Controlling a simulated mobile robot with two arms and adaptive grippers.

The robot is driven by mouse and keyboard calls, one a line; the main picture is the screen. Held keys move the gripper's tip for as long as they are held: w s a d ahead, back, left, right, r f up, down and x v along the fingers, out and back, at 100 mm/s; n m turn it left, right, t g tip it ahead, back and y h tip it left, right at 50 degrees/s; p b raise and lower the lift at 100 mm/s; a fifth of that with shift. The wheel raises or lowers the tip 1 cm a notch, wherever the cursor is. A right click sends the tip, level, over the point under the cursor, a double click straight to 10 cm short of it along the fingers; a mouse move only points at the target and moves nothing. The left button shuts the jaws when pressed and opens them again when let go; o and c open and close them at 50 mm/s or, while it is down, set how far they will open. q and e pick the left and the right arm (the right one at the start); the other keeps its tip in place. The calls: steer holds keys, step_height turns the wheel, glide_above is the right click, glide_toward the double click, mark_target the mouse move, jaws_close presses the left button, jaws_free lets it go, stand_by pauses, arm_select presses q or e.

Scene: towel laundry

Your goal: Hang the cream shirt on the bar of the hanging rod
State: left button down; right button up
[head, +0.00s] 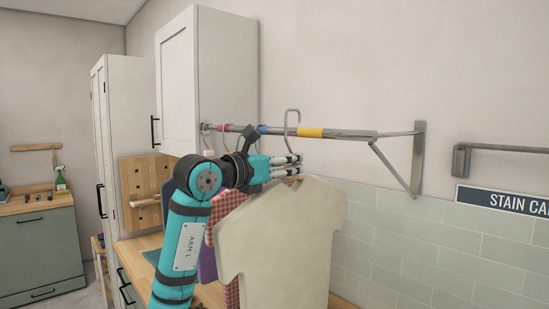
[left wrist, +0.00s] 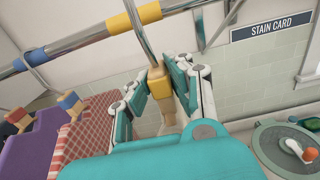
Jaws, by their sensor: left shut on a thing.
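The cream shirt (head: 283,240) hangs upright from a hanger with a metal hook (head: 287,125). My left gripper (head: 299,165) is shut on the hanger's neck, just above the shirt's collar. In the left wrist view, the fingers (left wrist: 158,92) close around the neck's yellow collar (left wrist: 158,80). The hanging rod's bar (head: 345,134) has a yellow band (head: 311,132). The hook's top stands above the bar and its shank crosses it near the yellow band. I cannot tell whether the hook is around the bar or only beside it. My right gripper is not in view.
A checkered garment (left wrist: 88,132) and a purple garment (left wrist: 35,145) hang to the left, close to the shirt. A white cabinet (head: 205,75) stands at the bar's left end. The bar's right part, near the wall bracket (head: 418,160), is clear.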

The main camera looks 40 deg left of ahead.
arm_select(q)
steer(key=shift+w+p, duration=0.45)
steer(key=shift+w, duration=0.55)
steer(key=shift+w+d+r+p, duration=0.15)
steer(key=shift+w+p, duration=0.7)
steer(key=shift+w, duration=0.85)
steer(key=shift+w+d+f+p, duration=0.1)
steer(key=shift+w+d+p, duration=0.1)
steer(key=shift+w+p, duration=1.05)
steer(key=shift+w+f+b, duration=0.3)
steer(key=shift+w+b, duration=0.3)
steer(key=shift+s+f+b, duration=0.1)
steer(key=shift+f+b, duration=1)
steer(key=shift+f, duration=0.15)
steer(key=c, duration=1.2)
jaws_free()
steer(key=shift+o, duration=0.3)
steer(key=shift+f, duration=0.1)
